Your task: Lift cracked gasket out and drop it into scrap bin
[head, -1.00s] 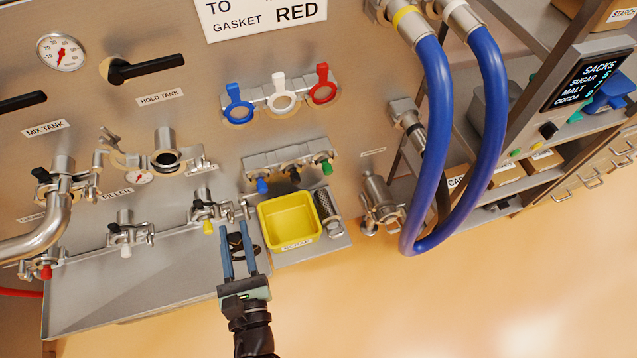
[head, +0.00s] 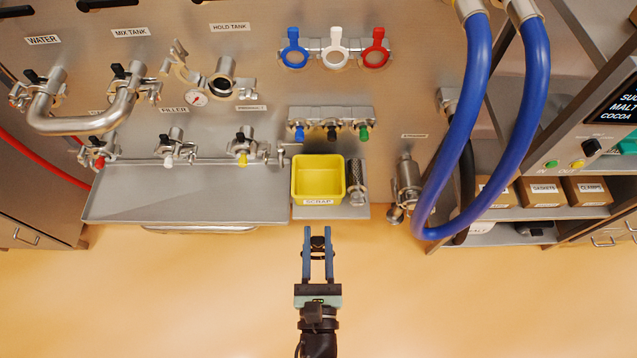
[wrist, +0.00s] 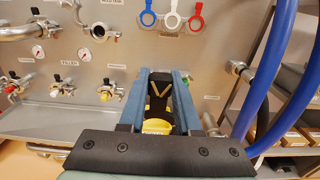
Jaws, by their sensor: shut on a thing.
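My gripper (head: 318,234) is shut on a small black piece, which I take to be the gasket (head: 318,243). In the wrist view the dark piece also shows between the blue fingers (wrist: 159,85). Its crack cannot be made out clearly. In the head view my gripper is in front of the panel, just below the scrap bin in the picture. The yellow scrap bin (head: 318,160) is square, open at the top and looks empty. It stands on a small metal shelf. Part of its yellow also shows low between the fingers in the wrist view (wrist: 157,127).
A metal tray (head: 185,208) lies left of the bin, under several valves. A perforated metal cylinder (head: 356,176) stands close to the bin's right. Blue hoses (head: 478,140) hang further right. Blue, white and red ringed tabs (head: 335,48) hang above. The floor in front is clear.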

